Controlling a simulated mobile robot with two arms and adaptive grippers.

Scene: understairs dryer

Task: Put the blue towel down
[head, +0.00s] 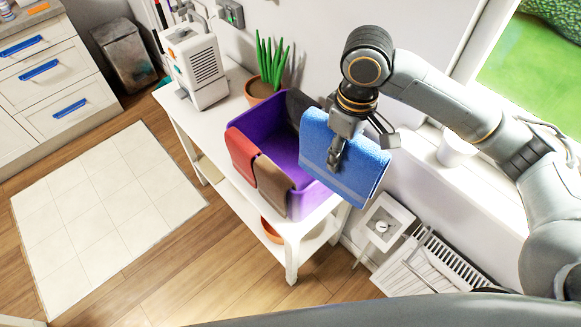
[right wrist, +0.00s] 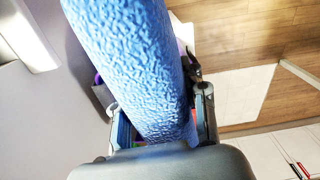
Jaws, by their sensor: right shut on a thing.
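The blue towel (head: 345,160) is folded, with a lighter stripe near its lower edge. It hangs at the right side of the purple bin (head: 285,150), covering part of that rim; I cannot tell whether it touches the bin. My right gripper (head: 337,150) is shut on the blue towel from above. In the right wrist view the blue towel (right wrist: 130,60) fills the middle, between the fingers of my right gripper (right wrist: 160,118). A red towel (head: 241,153), a brown towel (head: 273,185) and a dark towel (head: 298,106) hang over the bin's other rims. My left gripper is not in view.
The bin stands on a white table (head: 215,125) with a lower shelf. A potted plant (head: 268,70) and a white appliance (head: 195,65) stand behind it. A white pot (head: 455,150) is on the windowsill at right. A white rack (head: 425,265) is on the floor.

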